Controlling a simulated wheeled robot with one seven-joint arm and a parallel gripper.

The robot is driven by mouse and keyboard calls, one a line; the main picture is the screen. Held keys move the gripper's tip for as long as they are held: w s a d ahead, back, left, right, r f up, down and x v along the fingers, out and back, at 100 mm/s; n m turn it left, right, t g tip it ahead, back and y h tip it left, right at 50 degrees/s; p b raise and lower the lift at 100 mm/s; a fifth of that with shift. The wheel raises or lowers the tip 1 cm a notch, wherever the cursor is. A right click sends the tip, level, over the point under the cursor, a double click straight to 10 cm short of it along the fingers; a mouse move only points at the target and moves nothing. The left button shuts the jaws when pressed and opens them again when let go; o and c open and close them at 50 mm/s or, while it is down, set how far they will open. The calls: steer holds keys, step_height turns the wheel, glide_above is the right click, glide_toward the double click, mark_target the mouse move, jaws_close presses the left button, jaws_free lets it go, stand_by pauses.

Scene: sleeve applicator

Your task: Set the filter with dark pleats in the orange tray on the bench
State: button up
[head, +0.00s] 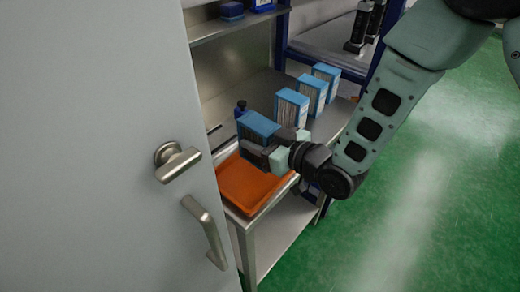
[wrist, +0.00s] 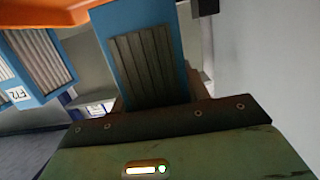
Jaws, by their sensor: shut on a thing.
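The filter with dark pleats (wrist: 143,65) is a blue-framed block held in my gripper (head: 266,156). In the head view this blue filter (head: 258,124) is above the back part of the orange tray (head: 245,187). I cannot tell whether its lower edge touches the tray. My gripper is shut on the filter from the front right and hides its lower part. In the wrist view the dark grey pleats face the camera, and an orange strip of the tray (wrist: 65,14) shows along the top left.
Blue-framed filters with paler pleats (head: 291,108) stand in a row on the metal bench (head: 262,88), right of the tray. One shows in the wrist view (wrist: 38,62). A small dark blue item (head: 240,109) stands behind the held filter. A grey door (head: 110,150) with handles is close on the left.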

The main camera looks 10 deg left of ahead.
steer(key=shift+f+p, duration=0.35)
steer(key=shift+f, duration=1.6)
steer(key=shift+f, duration=0.15)
steer(key=o, duration=1)
steer(key=shift+o, duration=0.2)
steer(key=s+d+r+m+g+h+b, duration=0.1)
steer(key=s+d+r+g+h+b, duration=0.15)
steer(key=s+d+h, duration=0.4)
steer(key=s+d+r+m+g+h+b, duration=0.1)
steer(key=s+d+r+h+b, duration=0.15)
steer(key=d, duration=0.75)
steer(key=s+d+r+m+g+h, duration=0.1)
steer(key=s+d+r+g+h, duration=0.1)
steer(key=s, duration=0.4)
steer(key=s+d+r+m+g+h, duration=0.1)
steer(key=s+d+r+g+h, duration=0.1)
steer(key=s, duration=0.5)
steer(key=d+r+p, duration=0.1)
steer(key=d, duration=0.1)
steer(key=shift+s+d+r, duration=0.2)
steer(key=shift+d+r, duration=0.1)
steer(key=shift+d, duration=0.1)
